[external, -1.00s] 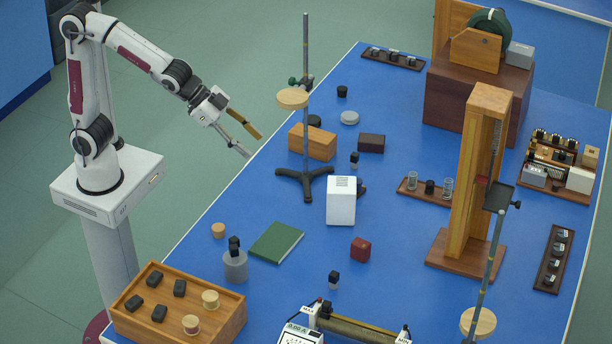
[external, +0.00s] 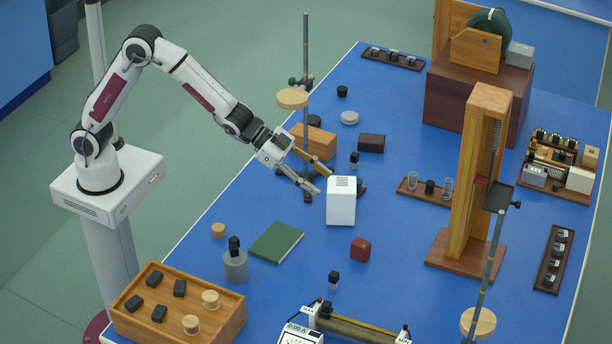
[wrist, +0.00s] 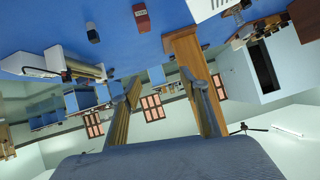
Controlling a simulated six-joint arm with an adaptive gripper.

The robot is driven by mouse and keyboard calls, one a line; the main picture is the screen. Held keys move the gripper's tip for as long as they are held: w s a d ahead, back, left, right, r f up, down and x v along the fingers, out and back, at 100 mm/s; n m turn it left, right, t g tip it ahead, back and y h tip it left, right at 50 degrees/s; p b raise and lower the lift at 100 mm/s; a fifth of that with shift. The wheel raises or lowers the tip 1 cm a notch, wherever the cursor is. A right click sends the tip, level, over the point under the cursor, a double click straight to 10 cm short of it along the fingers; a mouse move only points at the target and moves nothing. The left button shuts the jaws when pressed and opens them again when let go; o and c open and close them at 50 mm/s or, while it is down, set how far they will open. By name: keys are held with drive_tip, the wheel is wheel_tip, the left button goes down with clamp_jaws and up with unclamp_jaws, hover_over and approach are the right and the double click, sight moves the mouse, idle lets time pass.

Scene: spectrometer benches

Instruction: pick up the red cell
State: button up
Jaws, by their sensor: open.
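The red cell (external: 361,249) is a small dark red block on the blue table, in front and to the right of the white box in the external view. It also shows near the top of the wrist view (wrist: 141,17). My gripper (external: 326,182) is open and empty, with its two fingers spread, above the table just left of the white box. It is apart from the red cell, up and to the left of it in the external view. In the wrist view my gripper's fingers (wrist: 163,88) stand wide apart with nothing between them.
The white box (external: 341,202) stands between my gripper and the red cell. A retort stand (external: 306,120) rises behind my gripper. A small black-topped block (external: 334,280) and a green book (external: 276,241) lie nearby. A tall wooden column (external: 478,180) stands at right.

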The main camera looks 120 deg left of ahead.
drive_tip(key=w+f+h, duration=0.1)
drive_tip(key=w+f, duration=0.4)
drive_tip(key=f, duration=0.2)
drive_tip(key=m+t+h, duration=0.1)
drive_tip(key=t+h, duration=0.1)
approach(354, 241)
drive_tip(key=x, duration=0.4)
drive_tip(key=shift+w+a+r, duration=0.15)
drive_tip(key=shift+a+r, duration=0.15)
drive_tip(key=shift+a, duration=0.05)
drive_tip(key=shift+w+f, duration=0.1)
drive_tip(key=shift+f, duration=0.55)
drive_tip(key=shift+d, duration=0.1)
drive_tip(key=shift+x, duration=1.3)
drive_tip(key=shift+w, duration=0.1)
drive_tip(key=shift+x, duration=2.5)
drive_tip(key=shift+f, duration=0.1)
